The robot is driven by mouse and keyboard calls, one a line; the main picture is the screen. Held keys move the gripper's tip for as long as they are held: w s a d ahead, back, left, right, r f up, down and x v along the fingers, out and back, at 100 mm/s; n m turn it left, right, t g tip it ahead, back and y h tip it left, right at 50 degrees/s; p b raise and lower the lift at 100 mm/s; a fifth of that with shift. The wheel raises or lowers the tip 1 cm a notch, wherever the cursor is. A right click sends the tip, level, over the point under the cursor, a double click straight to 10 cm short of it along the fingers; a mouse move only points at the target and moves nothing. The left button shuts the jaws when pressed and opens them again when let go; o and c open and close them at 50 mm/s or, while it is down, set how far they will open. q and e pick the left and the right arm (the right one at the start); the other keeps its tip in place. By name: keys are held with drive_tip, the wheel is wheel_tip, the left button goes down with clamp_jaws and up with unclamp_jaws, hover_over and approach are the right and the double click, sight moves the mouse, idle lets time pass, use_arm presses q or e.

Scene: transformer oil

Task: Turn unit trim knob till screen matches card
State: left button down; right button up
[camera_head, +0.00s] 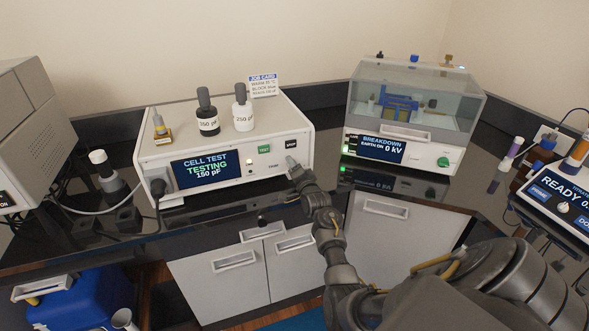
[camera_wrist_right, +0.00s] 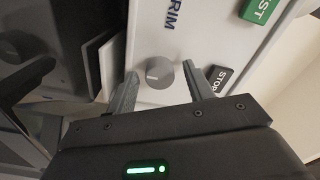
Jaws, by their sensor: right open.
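The cell test unit (camera_head: 228,135) stands on the black bench in the head view. Its screen (camera_head: 206,169) reads CELL TEST, TESTING, 150 pF. My right gripper (camera_head: 293,168) is at the unit's front, below the STOP button, and covers the trim knob in that view. In the right wrist view the round grey trim knob (camera_wrist_right: 159,72) lies between the fingers of my open right gripper (camera_wrist_right: 160,70), with a gap visible on each side. My left gripper is not in view.
The green TEST button (camera_head: 264,149) and black STOP button (camera_wrist_right: 217,78) are close to the knob. A breakdown tester (camera_head: 412,115) stands to the right. A cable runs at the unit's left.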

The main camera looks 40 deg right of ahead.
drive_tip(key=b+v, duration=0.2)
drive_tip(key=v, duration=0.8)
drive_tip(key=shift+s+a, duration=0.2)
drive_tip(key=shift+s, duration=0.15)
drive_tip(key=shift+f, duration=0.1)
